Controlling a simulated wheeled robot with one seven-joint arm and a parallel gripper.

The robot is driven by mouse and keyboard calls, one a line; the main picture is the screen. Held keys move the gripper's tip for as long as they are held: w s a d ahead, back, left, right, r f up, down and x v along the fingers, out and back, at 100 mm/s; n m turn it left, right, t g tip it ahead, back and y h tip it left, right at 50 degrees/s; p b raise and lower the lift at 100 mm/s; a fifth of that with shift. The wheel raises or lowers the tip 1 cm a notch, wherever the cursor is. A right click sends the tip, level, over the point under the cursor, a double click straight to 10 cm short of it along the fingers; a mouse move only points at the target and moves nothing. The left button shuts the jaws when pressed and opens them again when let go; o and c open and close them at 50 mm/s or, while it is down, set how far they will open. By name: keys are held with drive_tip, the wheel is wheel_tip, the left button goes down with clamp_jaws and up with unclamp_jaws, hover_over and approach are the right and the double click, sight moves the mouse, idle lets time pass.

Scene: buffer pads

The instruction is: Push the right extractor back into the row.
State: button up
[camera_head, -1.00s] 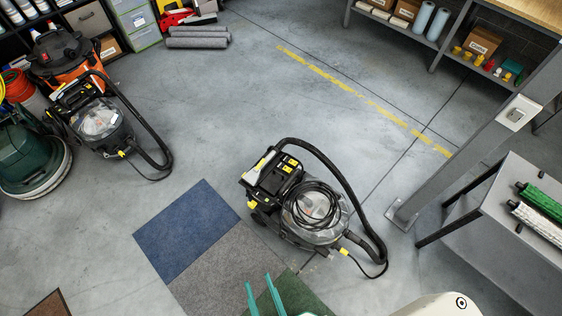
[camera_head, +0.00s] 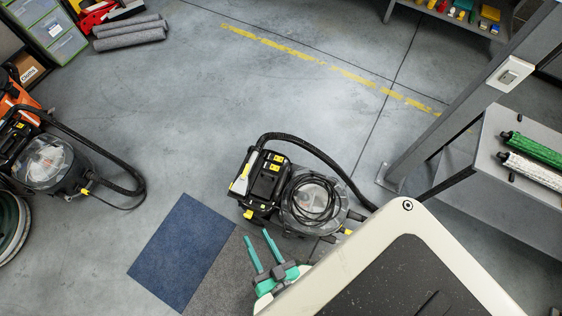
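The right extractor (camera_head: 315,204) stands on the floor near the middle of the head view. It is black with a clear tank, a coiled cord and a black hose (camera_head: 318,150) arching over its far side. The left extractor (camera_head: 45,163) stands at the left edge, partly cut off. My gripper (camera_head: 262,252) has two teal fingers spread apart, open and empty. It is just below the right extractor in the picture; I cannot tell whether it touches. My pale arm link hides the floor at lower right and part of the extractor's near right side.
Blue (camera_head: 183,252) and grey (camera_head: 236,268) carpet tiles lie left of my gripper. A metal post (camera_head: 455,105) and a bench with rollers (camera_head: 535,195) stand at the right. Rolled grey mats (camera_head: 130,33) lie at upper left. The floor between the extractors is largely clear.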

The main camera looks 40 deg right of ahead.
drive_tip(key=w+d+f+m+g+h, duration=0.1)
drive_tip(key=w+d+f+m+h, duration=0.2)
drive_tip(key=f, duration=0.4)
drive_tip(key=w+d+f+m+h, duration=0.1)
drive_tip(key=w+d+f+m, duration=0.3)
drive_tip(key=f, duration=0.4)
drive_tip(key=m+g+h, duration=0.2)
drive_tip(key=m+h, duration=0.2)
drive_tip(key=m, duration=0.3)
approach(282, 181)
drive_tip(key=x, duration=0.7)
drive_tip(key=f+x, duration=0.1)
drive_tip(key=x, duration=0.2)
drive_tip(key=shift+w+d+f, duration=0.15)
drive_tip(key=shift+w, duration=0.05)
clamp_jaws()
